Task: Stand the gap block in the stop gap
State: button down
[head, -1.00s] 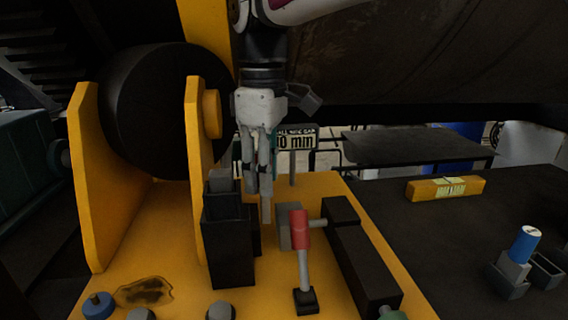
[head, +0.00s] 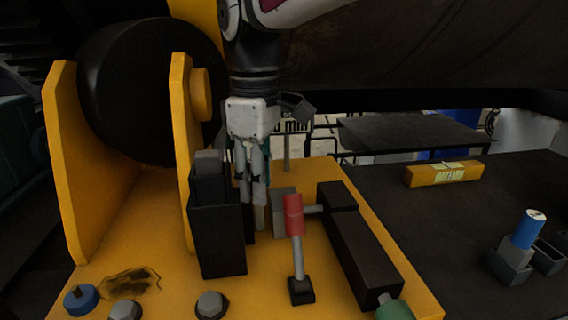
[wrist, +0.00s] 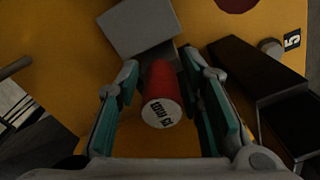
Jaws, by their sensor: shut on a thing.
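My gripper (head: 254,197) is shut on the gap block, whose red cylindrical handle (wrist: 160,92) with a white printed end shows between the teal finger pads in the wrist view. A small grey part (wrist: 172,57) shows just beyond the handle. In the head view the fingers point down over the yellow plate, between a tall dark holder on the left and a grey stop block (head: 284,203) on the right. The stop block also shows in the wrist view (wrist: 140,27). The fingers hide most of the held block and the gap, so I cannot tell whether it touches anything.
A red-knobbed lever (head: 293,215) stands close right of my gripper, before a long black housing (head: 355,240). The dark holder (head: 218,240) stands close left. A blue-handled block (head: 528,230) and a yellow box (head: 443,174) are on the dark bench at right. A sign stands behind.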

jog(key=shift+f, duration=0.55)
jog(key=c, duration=1)
grip_release()
jog(key=shift+r, duration=0.1)
